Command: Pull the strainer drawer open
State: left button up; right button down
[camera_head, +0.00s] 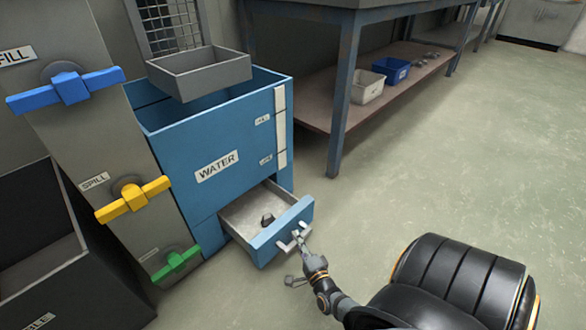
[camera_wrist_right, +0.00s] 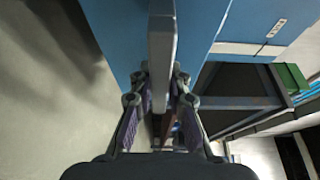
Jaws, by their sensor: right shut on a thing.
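The strainer drawer (camera_head: 284,232) is a blue-fronted drawer at the bottom of the blue tank marked WATER (camera_head: 217,166). It stands pulled out of the tank, and its pale inside shows with a small dark object (camera_head: 267,220) lying in it. My right gripper (camera_head: 301,243) is at the drawer front, shut on the light grey handle (camera_head: 287,246). In the right wrist view the grey handle bar (camera_wrist_right: 162,45) runs between the fingers, with the blue front behind it. My left gripper is not in view.
A panel on the left carries a blue valve lever (camera_head: 70,89), a yellow one (camera_head: 133,199) and a green one (camera_head: 176,264). A grey tray (camera_head: 200,78) sits above the tank. A workbench (camera_head: 340,70) stands behind. The floor (camera_head: 430,180) at right is clear.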

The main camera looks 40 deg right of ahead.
jog(key=shift+s, duration=0.3)
jog(key=c, duration=1.3)
grip_release()
jog(key=v, duration=1.2)
